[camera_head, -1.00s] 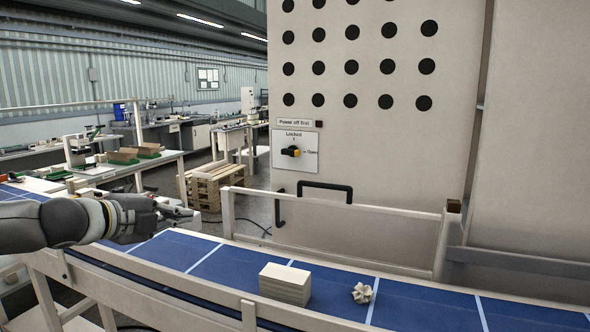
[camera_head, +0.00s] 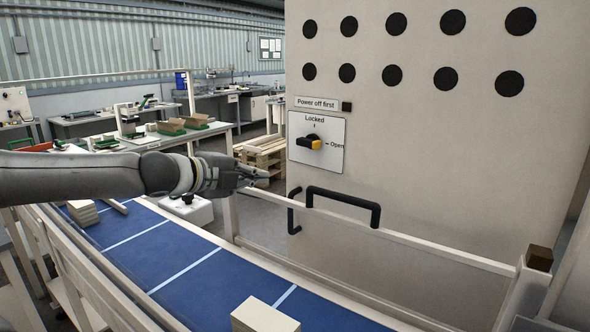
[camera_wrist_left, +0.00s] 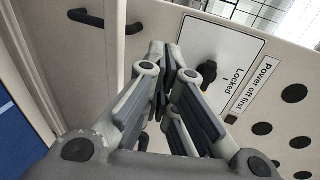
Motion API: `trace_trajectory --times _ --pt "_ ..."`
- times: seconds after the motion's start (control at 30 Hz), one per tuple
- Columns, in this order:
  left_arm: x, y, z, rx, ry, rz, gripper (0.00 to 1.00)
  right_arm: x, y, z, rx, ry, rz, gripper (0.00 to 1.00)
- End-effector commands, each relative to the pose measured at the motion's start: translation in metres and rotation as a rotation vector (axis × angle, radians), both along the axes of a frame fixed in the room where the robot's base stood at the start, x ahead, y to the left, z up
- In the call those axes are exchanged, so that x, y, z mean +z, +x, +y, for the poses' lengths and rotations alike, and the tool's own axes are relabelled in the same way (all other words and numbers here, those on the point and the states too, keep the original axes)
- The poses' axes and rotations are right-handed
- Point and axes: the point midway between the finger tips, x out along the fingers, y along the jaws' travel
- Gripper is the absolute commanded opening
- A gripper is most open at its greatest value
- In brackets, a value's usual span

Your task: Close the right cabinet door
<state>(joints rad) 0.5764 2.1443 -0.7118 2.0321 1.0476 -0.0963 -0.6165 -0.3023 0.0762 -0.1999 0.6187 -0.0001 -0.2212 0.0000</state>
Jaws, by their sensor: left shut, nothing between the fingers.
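The cabinet door (camera_head: 440,150) is a large beige panel with rows of round black holes, at centre and right in the head view. It carries a knob (camera_head: 314,143) on a white plate marked Locked and Open; its orange tip points toward Open. A black bar handle (camera_head: 342,205) sits lower down. Whether the door is ajar I cannot tell. My left gripper (camera_head: 264,177) is shut and empty, left of the door's left edge in the head view. In the left wrist view its fingers (camera_wrist_left: 165,60) overlap the panel beside the knob (camera_wrist_left: 209,70). My right gripper is out of view.
A pale rail (camera_head: 370,232) runs in front of the door's lower part, ending at a post (camera_head: 533,282). A blue conveyor (camera_head: 195,285) with a beige block (camera_head: 263,316) lies in front. A second upright black handle (camera_head: 293,211) shows at the door's left edge. Workbenches stand behind.

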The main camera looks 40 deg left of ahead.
Motion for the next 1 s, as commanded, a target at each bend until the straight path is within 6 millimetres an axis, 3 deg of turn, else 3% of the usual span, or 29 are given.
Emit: trace_trajectory --times 0.17,0.57,1.0 --pt "-0.006 0.02 0.0 -0.002 -0.005 0.0 0.0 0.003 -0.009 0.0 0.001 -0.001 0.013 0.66" --pt "-0.019 0.06 0.001 0.0 -0.006 0.001 0.0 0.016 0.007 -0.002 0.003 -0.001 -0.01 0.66" --pt "-0.023 0.095 0.003 0.002 -0.007 -0.003 0.0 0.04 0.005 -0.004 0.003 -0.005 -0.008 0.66"
